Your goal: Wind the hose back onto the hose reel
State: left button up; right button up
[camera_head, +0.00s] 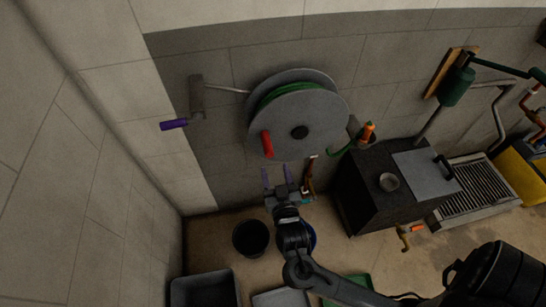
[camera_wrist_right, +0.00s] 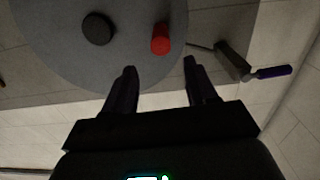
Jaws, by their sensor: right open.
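The hose reel (camera_head: 318,118) is a large grey disc drum on the back wall with a dark hub and a red crank handle (camera_head: 267,144) at its lower left. Green hose (camera_head: 283,91) is wound between its discs, and a green length (camera_head: 341,150) leads right towards an orange nozzle (camera_head: 368,132). My right gripper (camera_head: 276,170) is open and empty, below the red handle and apart from it. In the right wrist view, the red handle (camera_wrist_right: 160,39) shows just beyond the open fingertips (camera_wrist_right: 159,68). My left gripper is not in view.
A grey block with a purple handle (camera_head: 174,125) is on the wall left of the reel. A dark cabinet (camera_head: 375,200) stands at right, with a grate (camera_head: 478,189) beyond. A black bucket (camera_head: 251,238) and a grey bin (camera_head: 205,289) stand on the floor.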

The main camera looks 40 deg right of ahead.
aim_at(268, 146)
jog(key=shift+w+f+b, duration=0.3)
jog(key=shift+f+b, duration=0.05)
jog(key=shift+f, duration=0.1)
jog(key=b+x, duration=0.1)
jog(key=x, duration=0.8)
jog(key=shift+r, duration=0.15)
jog(key=shift+b+x, duration=0.35)
jog(key=shift+x, duration=0.5)
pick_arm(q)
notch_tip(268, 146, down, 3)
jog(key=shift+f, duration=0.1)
pick_arm(e)
jog(key=shift+d, duration=0.1)
jog(key=shift+c, duration=0.5)
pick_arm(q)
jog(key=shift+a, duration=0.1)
pick_arm(e)
grip_shut()
